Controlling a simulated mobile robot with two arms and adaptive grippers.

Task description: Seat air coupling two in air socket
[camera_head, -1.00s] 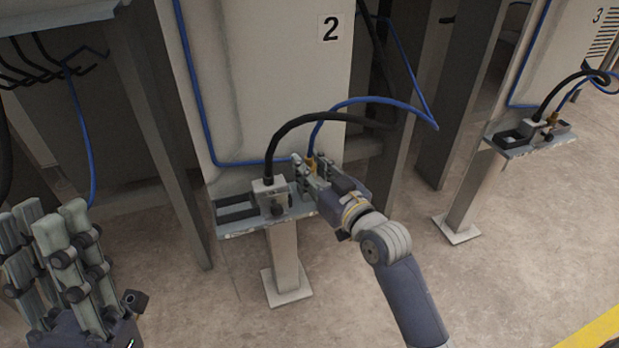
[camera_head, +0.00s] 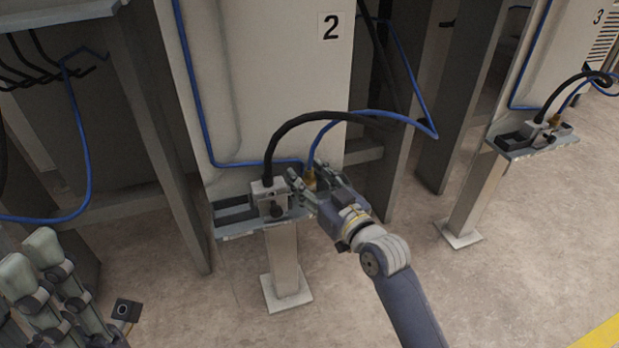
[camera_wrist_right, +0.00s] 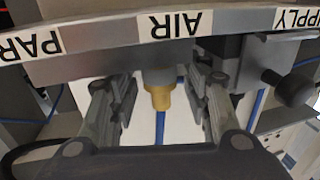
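Air coupling two, a brass fitting (camera_head: 309,181) on a blue hose, stands on the shelf below the number 2. In the right wrist view, which is upside down, the coupling (camera_wrist_right: 159,98) meets and lines up with the grey air socket (camera_wrist_right: 160,76) behind the AIR label. How deep it sits I cannot tell. My right gripper (camera_head: 310,177) is around the coupling; the wrist view shows its fingers (camera_wrist_right: 162,106) apart with gaps on both sides. My left gripper (camera_head: 25,285) is at the lower left, empty, fingers apart, partly cut off.
A grey block with a black hose (camera_head: 270,195) stands just left of the coupling on the shelf (camera_head: 235,229). The blue hose (camera_head: 345,116) arches behind my right gripper. A similar shelf for station 3 (camera_head: 540,148) is at right. The floor in front is clear.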

